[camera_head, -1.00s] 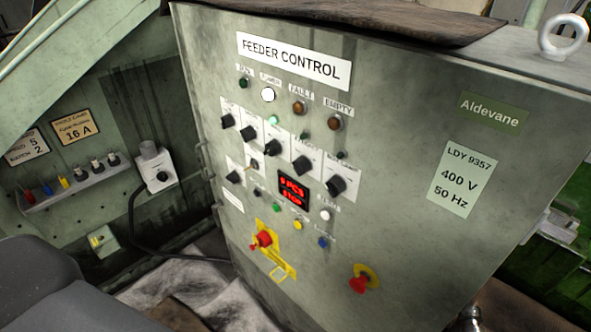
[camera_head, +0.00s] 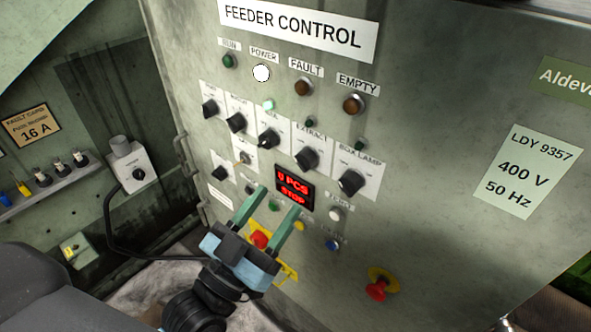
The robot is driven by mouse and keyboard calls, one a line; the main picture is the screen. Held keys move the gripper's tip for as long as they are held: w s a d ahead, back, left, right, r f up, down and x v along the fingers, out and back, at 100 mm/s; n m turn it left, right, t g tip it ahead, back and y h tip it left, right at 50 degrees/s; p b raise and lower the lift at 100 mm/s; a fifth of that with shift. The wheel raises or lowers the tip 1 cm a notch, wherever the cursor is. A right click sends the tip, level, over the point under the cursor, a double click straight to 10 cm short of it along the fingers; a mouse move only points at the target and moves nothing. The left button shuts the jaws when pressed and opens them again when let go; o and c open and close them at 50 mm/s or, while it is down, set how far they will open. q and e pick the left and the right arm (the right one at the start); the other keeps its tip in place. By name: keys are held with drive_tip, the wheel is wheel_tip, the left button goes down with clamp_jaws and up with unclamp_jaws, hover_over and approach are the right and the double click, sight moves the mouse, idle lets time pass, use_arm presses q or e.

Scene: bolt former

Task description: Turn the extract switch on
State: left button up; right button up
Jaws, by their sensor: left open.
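The extract switch (camera_head: 306,158) is a black rotary knob on a white plate labelled EXTRACT, on the grey-green feeder control cabinet. It is in the upper row, between another black knob and the box lamp knob (camera_head: 351,182). I cannot tell its exact setting. My left gripper (camera_head: 279,202) comes up from the bottom with two green fingers spread apart and empty. Its tips appear below the extract switch, in front of the red display (camera_head: 294,187), and no finger is on the knob. My right gripper is not in view.
A white POWER lamp (camera_head: 261,73) is lit above the knobs. A red button (camera_head: 260,238) is partly behind my left gripper, and a red emergency stop (camera_head: 377,289) is at lower right. A grey switch box (camera_head: 133,170) with a cable is at left.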

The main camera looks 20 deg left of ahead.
sight(305, 161)
use_arm(q)
drive_tip(key=p+x, duration=0.1)
drive_tip(key=x, duration=0.6)
drive_tip(key=shift+w+r+p, duration=0.1)
drive_tip(key=shift+w+p, duration=0.15)
drive_tip(key=shift+p, duration=0.05)
drive_tip(key=c, duration=1)
